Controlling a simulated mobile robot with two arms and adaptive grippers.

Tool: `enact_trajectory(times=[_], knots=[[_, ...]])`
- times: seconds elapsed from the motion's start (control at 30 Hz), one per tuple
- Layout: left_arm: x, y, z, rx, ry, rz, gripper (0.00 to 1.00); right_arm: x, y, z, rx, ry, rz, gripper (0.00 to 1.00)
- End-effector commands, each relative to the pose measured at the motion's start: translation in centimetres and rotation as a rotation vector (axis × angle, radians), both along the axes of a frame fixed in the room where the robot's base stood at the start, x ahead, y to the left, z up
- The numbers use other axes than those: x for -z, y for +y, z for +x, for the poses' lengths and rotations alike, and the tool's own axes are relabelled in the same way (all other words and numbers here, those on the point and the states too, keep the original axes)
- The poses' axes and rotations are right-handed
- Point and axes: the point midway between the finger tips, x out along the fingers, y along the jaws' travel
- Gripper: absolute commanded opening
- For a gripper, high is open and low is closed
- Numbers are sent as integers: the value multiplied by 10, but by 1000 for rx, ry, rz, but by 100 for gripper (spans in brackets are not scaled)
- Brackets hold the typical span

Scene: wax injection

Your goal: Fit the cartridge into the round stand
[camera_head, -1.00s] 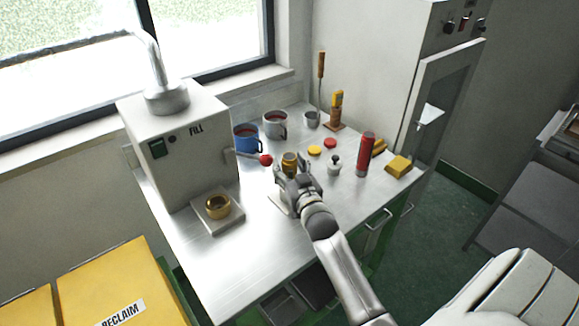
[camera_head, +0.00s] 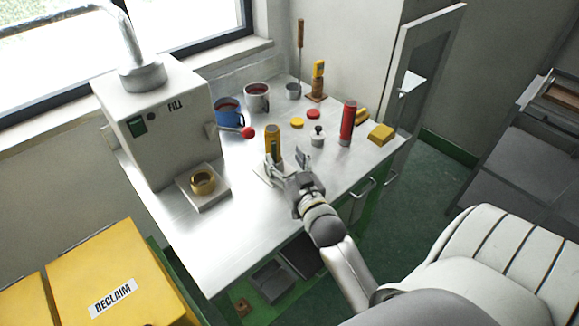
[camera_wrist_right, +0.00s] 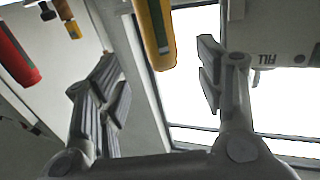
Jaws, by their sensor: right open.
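The yellow cartridge (camera_head: 272,143) stands upright on the bench, with a pale flat plate (camera_head: 262,178) at its foot. My right gripper is in front of it and hides part of its lower end, so I cannot tell how it is seated. My right gripper (camera_head: 288,163) is open and empty, its fingers pointing toward the cartridge. In the right wrist view, which is upside down, the cartridge (camera_wrist_right: 155,32) shows between and beyond the two spread fingers (camera_wrist_right: 160,72), apart from both. My left gripper is not in view.
Left of it are the FILL machine (camera_head: 165,135) and a gold ring (camera_head: 203,183) on its ledge. A red cylinder (camera_head: 347,124), a small weight (camera_head: 317,138) and yellow blocks (camera_head: 381,133) stand right. The front of the bench is clear.

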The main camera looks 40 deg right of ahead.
Motion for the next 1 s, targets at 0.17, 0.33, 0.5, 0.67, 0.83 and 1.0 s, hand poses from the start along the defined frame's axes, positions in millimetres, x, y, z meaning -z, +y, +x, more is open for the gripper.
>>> enact_trajectory(times=[0.17, 0.33, 0.5, 0.67, 0.83, 1.0], knots=[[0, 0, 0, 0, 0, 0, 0, 0, 4, -17, 1, 1, 1, 62], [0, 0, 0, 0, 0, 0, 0, 0, 6, -22, 0, 0, 0, 62], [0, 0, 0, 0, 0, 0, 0, 0, 6, -22, 0, 0, 0, 62], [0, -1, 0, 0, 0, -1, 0, 0, 6, -22, 0, 0, 0, 62], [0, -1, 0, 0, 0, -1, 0, 0, 6, -22, 0, 0, 0, 62], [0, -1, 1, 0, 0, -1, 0, 0, 6, -22, 0, 0, 0, 62]])
